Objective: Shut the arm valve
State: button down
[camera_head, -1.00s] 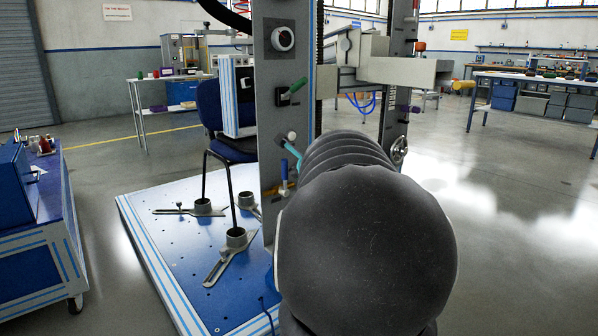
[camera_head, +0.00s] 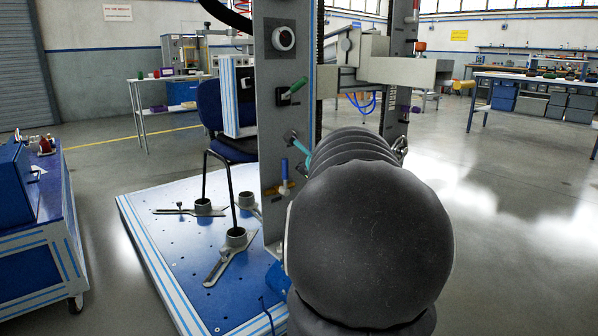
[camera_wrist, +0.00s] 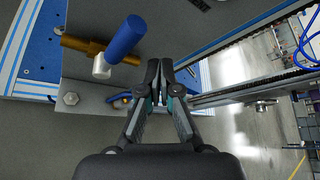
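A valve with a blue handle (camera_head: 285,167) and a brass body (camera_head: 284,188) sits low on the grey column (camera_head: 270,130). In the wrist view the blue handle (camera_wrist: 126,38) slants up from a pale elbow, across the brass body (camera_wrist: 82,45). I cannot tell from a label whether this is the arm valve. My gripper (camera_wrist: 161,66) has its fingertips close together, with nothing visible between them. It is to the right of the blue handle in that view and looks apart from it. Teal patches show beside the fingers. In the head view my arm hides most of the gripper.
A green lever (camera_head: 294,88) and a round dial (camera_head: 283,38) are higher on the column. A blue cart (camera_head: 42,240) is at far left. The floor at right is open.

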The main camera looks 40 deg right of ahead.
jog(key=s+a, duration=0.3)
jog(key=s, duration=0.6)
jog(key=shift+a, duration=0.4)
jog(key=shift+f, duration=0.1)
